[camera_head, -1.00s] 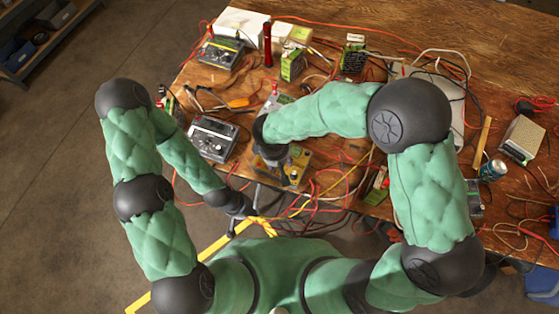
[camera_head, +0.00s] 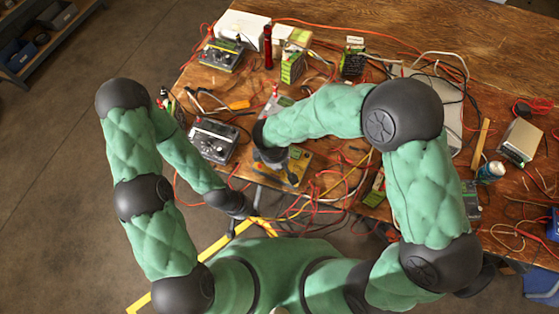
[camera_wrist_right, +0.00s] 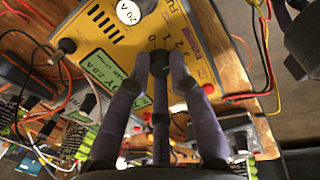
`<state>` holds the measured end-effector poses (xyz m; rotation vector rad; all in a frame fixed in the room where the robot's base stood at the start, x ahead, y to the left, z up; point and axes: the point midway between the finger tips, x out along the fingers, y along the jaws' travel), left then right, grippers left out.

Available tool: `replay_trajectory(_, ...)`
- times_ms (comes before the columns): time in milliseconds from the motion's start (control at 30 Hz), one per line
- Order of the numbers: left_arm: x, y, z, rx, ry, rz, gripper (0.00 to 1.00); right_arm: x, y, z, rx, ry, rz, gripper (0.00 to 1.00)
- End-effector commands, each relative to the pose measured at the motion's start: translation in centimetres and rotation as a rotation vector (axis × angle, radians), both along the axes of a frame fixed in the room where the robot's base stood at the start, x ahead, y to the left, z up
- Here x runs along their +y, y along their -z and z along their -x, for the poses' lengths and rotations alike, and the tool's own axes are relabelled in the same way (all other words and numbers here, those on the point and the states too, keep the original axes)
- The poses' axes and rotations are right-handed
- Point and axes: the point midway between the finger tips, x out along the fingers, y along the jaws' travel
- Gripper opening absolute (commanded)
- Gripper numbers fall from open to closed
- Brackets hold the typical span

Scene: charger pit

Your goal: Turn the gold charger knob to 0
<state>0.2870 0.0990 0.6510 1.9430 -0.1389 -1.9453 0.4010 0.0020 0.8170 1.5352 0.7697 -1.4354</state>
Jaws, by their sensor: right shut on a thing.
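The gold charger (camera_head: 304,158) lies near the table's front edge in the head view. In the right wrist view the yellow charger face (camera_wrist_right: 205,66) shows a green label, a white "20 A" disc and printed digits. Its dark knob (camera_wrist_right: 160,57) sits between my right fingertips, mostly covered; its pointer cannot be read. My right gripper (camera_head: 287,180) reaches down over the charger, and in the right wrist view (camera_wrist_right: 161,68) its fingers are closed around the knob. My left gripper (camera_head: 248,212) hangs off the table's front edge, away from the charger, its fingers too small to read.
A grey meter-like box (camera_head: 213,140) stands left of the charger, and another (camera_head: 221,54) stands farther back. Red, yellow and black cables cross the table around the charger. A can (camera_head: 491,171) and a metal box (camera_head: 520,141) stand at the right.

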Motion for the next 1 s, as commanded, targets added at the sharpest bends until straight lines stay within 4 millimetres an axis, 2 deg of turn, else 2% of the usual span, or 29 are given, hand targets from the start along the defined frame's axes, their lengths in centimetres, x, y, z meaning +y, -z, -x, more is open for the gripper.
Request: replay_trajectory(1000, 0.0, -5.0, 0.0, 0.0, 0.0, 0.0, 0.0, -0.2, -0.1, 0.1, 0.081, -0.943, 0.16, 0.0)
